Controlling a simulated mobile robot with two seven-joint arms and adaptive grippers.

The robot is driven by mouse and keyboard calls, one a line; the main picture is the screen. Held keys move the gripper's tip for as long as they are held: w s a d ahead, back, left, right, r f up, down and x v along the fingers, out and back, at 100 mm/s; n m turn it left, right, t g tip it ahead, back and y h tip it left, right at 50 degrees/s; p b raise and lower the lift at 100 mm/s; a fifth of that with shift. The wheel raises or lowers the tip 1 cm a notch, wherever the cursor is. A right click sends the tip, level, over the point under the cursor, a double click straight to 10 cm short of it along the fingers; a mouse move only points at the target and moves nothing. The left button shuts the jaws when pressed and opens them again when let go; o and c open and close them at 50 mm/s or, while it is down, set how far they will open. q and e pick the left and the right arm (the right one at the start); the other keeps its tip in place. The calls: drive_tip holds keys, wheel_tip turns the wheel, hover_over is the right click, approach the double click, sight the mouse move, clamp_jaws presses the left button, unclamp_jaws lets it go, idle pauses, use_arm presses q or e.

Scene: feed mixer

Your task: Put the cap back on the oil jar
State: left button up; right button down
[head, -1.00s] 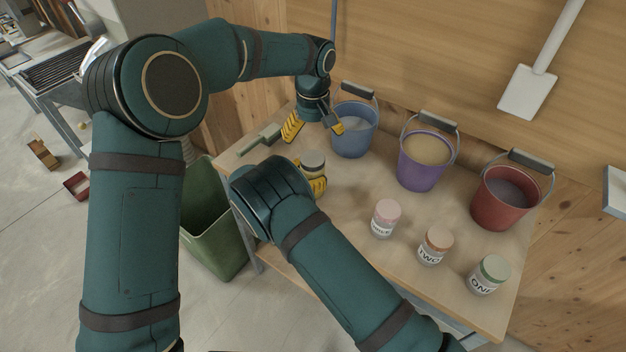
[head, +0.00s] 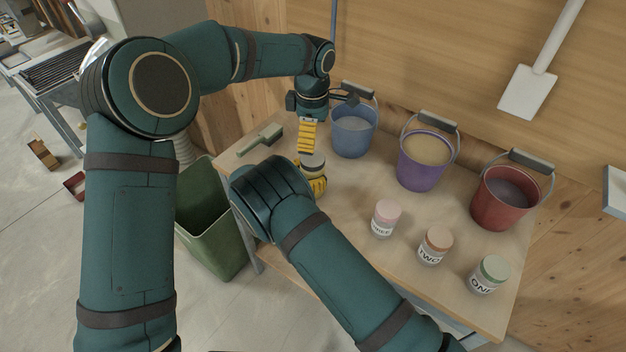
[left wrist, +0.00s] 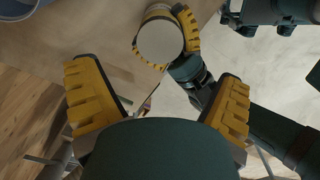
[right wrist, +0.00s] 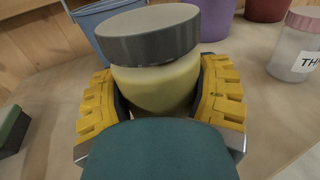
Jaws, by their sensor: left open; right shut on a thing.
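The oil jar (right wrist: 158,90), clear with yellowish contents, stands upright in my right gripper (head: 318,186), whose yellow fingers are shut around its body. The grey cap (right wrist: 150,42) with a pale top sits on the jar's mouth; whether it is screwed tight I cannot tell. In the left wrist view the cap (left wrist: 160,42) shows from above as a pale disc. My left gripper (head: 307,138) is open and empty, fingers pointing down just above and beside the jar. In the left wrist view the cap lies beyond the fingertips, apart from them.
Blue (head: 353,130), purple (head: 420,170) and red (head: 500,200) buckets stand along the back of the table. Jars labelled THREE (head: 385,219), TWO (head: 435,246) and ONE (head: 490,275) stand to the right. A green-handled tool (head: 262,138) lies at the left; a green bin (head: 210,240) stands below.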

sight(313, 158)
use_arm(q)
drive_tip(key=shift+f, duration=4)
